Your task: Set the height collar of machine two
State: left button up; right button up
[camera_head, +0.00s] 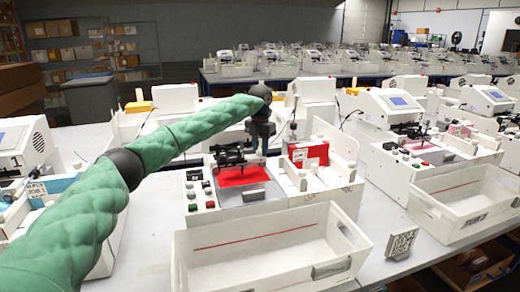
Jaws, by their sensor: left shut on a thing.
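The plotter in the middle of the bench (225,202), taken as machine two, has a red sheet (243,176) on its bed. A black pen carriage (231,155) stands over the sheet. My left gripper (259,152) points down at the right end of this carriage. It is shut on a small part there, which appears to be the height collar; the fingers and dark wrist hide it, and its setting cannot be read. My right gripper is not in view.
A white bin (268,250) with a red line stands in front of the middle plotter. Another plotter (440,150) and bin (466,203) stand to the right. A patterned plate (401,243) stands between the bins. Control buttons (191,194) flank the bed's left side.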

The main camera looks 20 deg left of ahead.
aim_at(260, 151)
pick_arm(q)
jog(key=shift+r, duration=0.1)
jog(key=o, duration=1)
jog(key=shift+c, duration=0.2)
notch_tip(260, 151, up, 6)
jog(key=shift+r+b, duration=0.2)
jog(key=shift+b, duration=0.65)
jog(key=shift+r, duration=0.65)
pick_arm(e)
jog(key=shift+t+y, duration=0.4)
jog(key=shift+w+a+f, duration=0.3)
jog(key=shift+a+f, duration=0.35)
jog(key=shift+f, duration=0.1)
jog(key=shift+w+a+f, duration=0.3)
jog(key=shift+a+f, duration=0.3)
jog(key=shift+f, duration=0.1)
pick_arm(q)
jog(key=shift+f, duration=0.15)
